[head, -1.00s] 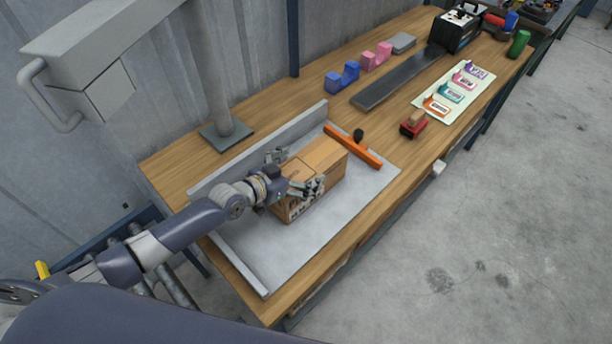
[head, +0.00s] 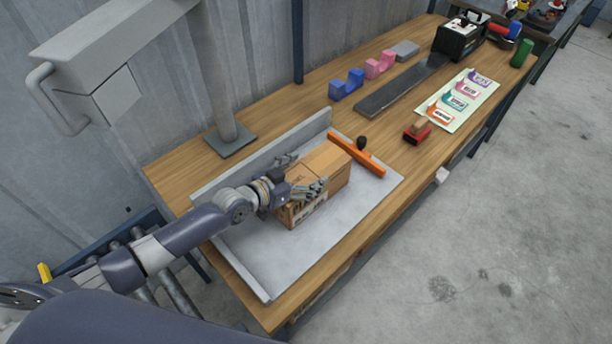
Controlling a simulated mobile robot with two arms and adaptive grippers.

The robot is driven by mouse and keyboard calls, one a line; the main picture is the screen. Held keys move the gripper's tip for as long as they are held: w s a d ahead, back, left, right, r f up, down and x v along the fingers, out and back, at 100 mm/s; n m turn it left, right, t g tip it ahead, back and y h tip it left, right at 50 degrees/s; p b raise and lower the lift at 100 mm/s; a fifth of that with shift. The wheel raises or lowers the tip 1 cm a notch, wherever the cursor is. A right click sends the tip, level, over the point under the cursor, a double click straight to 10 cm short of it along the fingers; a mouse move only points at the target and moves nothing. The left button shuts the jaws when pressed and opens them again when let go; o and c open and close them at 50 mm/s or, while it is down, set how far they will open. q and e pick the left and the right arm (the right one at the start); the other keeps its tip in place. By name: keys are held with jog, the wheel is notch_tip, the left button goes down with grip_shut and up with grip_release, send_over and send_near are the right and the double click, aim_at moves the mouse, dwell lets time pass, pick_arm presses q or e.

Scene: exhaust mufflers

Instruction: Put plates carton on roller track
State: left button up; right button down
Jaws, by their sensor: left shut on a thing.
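A brown cardboard carton (head: 325,167) sits on the grey metal plate of the bench, with printed labels on its near side. My left gripper (head: 298,183) is shut on the carton at its near left end, one finger on each side. I cannot tell whether the carton is lifted off the plate. The roller track (head: 174,284) shows at the lower left, beside the bench's left end and partly hidden behind my left arm. My right gripper is out of view.
An orange bar with a black knob (head: 358,157) lies just beyond the carton. A grey raised fence (head: 262,158) runs along the plate's back. A post (head: 221,100) stands behind it. A red stamp (head: 417,132) and label sheet (head: 463,99) lie farther right. The plate's front is bare.

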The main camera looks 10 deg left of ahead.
pick_arm(q)
jog(key=shift+r, duration=0.5)
jog(key=shift+s+d+r, duration=0.1)
jog(key=shift+s+r, duration=0.05)
jog(key=shift+r, duration=0.45)
jog(key=shift+s+d+r, duration=0.1)
jog(key=shift+s+r, duration=0.05)
jog(key=shift+r, duration=0.4)
jog(key=s+d+r+b, duration=0.1)
jog(key=s+d+b, duration=0.1)
jog(key=s, duration=1.3)
jog(key=shift+d+r+b, duration=0.25)
jog(key=shift+r+b, duration=0.1)
jog(key=shift+a, duration=0.15)
